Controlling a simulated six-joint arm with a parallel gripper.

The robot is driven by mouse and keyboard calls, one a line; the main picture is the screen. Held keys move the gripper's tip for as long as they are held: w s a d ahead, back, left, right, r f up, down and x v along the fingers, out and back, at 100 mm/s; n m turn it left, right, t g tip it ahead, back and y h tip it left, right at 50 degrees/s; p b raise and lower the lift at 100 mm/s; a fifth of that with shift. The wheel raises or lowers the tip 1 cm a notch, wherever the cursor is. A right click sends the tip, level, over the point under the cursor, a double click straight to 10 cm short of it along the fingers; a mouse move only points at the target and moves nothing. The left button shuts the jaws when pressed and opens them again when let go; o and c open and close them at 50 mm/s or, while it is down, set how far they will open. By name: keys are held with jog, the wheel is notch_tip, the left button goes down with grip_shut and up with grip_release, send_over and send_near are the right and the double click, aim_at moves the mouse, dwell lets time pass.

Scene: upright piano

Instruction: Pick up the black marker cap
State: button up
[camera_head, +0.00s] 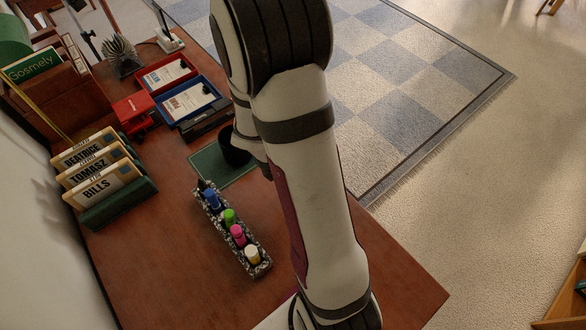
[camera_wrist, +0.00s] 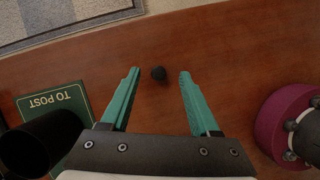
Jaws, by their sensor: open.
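The black marker cap (camera_wrist: 159,73), a small dark rounded piece, lies on the brown desk (camera_wrist: 235,55) in the wrist view. My gripper (camera_wrist: 160,71) has two teal fingers spread apart, with nothing held. The cap appears between the fingertips with clear gaps on both sides; how high the fingers are above the desk I cannot tell. In the head view my arm hides the cap and the gripper.
A speckled tray (camera_head: 219,232) holds several coloured markers upright. A red tray (camera_head: 147,83), blue tray (camera_head: 173,115) and letter rack (camera_head: 128,205) stand left.

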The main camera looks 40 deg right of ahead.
jog(key=x, duration=0.5)
jog(key=shift+w+a+f, duration=0.15)
jog(key=shift+w+a, duration=0.05)
jog(key=shift+a, duration=0.2)
grip_shut()
